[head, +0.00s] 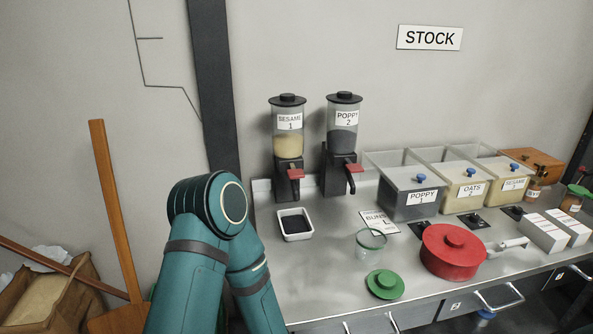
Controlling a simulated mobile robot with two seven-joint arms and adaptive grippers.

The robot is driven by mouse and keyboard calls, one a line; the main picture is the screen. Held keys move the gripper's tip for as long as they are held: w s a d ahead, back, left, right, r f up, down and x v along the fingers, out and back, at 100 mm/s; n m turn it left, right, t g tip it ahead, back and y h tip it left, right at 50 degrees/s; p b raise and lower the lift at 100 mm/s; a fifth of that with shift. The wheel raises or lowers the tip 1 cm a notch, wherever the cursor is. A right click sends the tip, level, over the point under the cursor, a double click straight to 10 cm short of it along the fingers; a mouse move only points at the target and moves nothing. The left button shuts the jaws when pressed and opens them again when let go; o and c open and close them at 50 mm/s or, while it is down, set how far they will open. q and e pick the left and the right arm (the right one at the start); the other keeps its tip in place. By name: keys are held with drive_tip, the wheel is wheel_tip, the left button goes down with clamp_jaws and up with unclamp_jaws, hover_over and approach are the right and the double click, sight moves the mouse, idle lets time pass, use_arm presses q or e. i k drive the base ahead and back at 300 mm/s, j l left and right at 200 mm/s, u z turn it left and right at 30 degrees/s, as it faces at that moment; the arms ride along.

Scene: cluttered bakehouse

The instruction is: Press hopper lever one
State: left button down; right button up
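Two wall hoppers stand at the back of the steel counter in the head view. The left one, the sesame hopper (288,130), is labelled "SESAME 1" and holds pale seed. Its red lever (296,174) sticks out at the front, below the seed container. The right one, the poppy hopper (343,125), is labelled "POPPY 2", holds dark seed and has its own red lever (354,168). My teal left arm rises at the lower left, short of the counter's left end; its gripper is out of view. My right gripper is not in view.
A small white dish (295,237) with dark contents sits in front of the sesame hopper. A glass jar (370,248), green lid (384,284) and red pot (453,253) stand nearer the front. Clear bins (408,170) line the right. A wooden-handled tool (115,210) leans at left.

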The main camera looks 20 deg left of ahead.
sight(294, 173)
drive_tip(key=j, duration=0.65)
drive_tip(key=i+j, duration=0.15)
drive_tip(key=j, duration=0.55)
drive_tip(key=i+l, duration=0.15)
drive_tip(key=l, duration=0.15)
drive_tip(key=i+l, duration=0.1)
drive_tip(key=l, duration=0.25)
